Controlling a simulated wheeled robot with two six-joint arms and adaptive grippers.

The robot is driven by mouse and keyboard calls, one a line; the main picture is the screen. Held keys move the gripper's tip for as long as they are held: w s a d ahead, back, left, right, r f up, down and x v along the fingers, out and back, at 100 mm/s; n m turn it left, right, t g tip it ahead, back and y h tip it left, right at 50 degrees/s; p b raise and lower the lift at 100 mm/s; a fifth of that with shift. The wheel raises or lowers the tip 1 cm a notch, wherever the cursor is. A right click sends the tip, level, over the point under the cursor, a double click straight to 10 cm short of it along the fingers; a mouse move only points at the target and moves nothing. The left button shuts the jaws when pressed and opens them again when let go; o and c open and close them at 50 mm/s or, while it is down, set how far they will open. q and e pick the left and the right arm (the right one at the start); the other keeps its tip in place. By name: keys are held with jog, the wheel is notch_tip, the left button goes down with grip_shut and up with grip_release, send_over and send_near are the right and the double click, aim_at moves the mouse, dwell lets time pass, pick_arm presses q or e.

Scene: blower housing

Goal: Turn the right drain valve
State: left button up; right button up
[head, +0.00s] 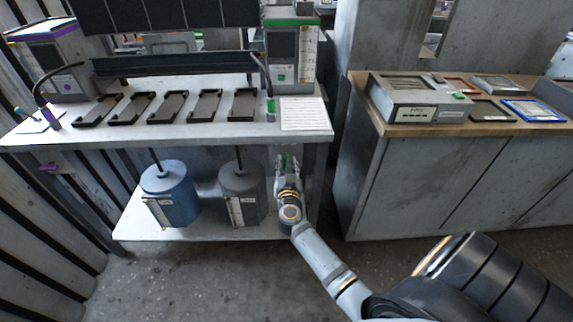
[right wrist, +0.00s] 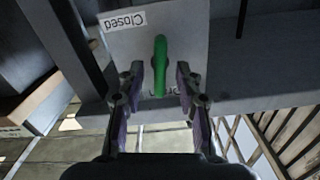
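The right drain valve's green handle (right wrist: 160,65) stands upright in the right wrist view, in front of a pale plate (right wrist: 190,30). An upside-down "Closed" label (right wrist: 124,19) is at the plate's upper left; another word is partly hidden behind the handle. My right gripper (right wrist: 160,80) is open, one finger on each side of the handle's lower part, with gaps on both sides. In the head view my right gripper (head: 288,172) is under the bench's right end, where a bit of the green handle (head: 287,160) shows. My left gripper is out of view.
A blue canister (head: 170,195) and a grey canister (head: 241,193) stand on the lower shelf (head: 205,228), left of my right gripper. The bench top (head: 180,138) is above it. A purple valve (head: 46,168) is at the bench's left end. A wooden-topped counter (head: 385,150) stands right.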

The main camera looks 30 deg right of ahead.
grip_shut()
jog(key=m+p, duration=0.2)
jog(key=shift+r+m, duration=0.15)
jog(key=shift+m, duration=0.25)
jog(key=m+p, duration=0.2)
jog(key=m, duration=0.1)
jog(key=shift+s+d+m, duration=0.1)
jog(key=shift+m, duration=0.2)
jog(key=m, duration=0.6)
jog(key=f+m, duration=0.1)
jog(key=m, duration=0.2)
jog(key=shift+s+d, duration=0.1)
jog(key=shift+d, duration=0.05)
jog(key=shift+m, duration=0.5)
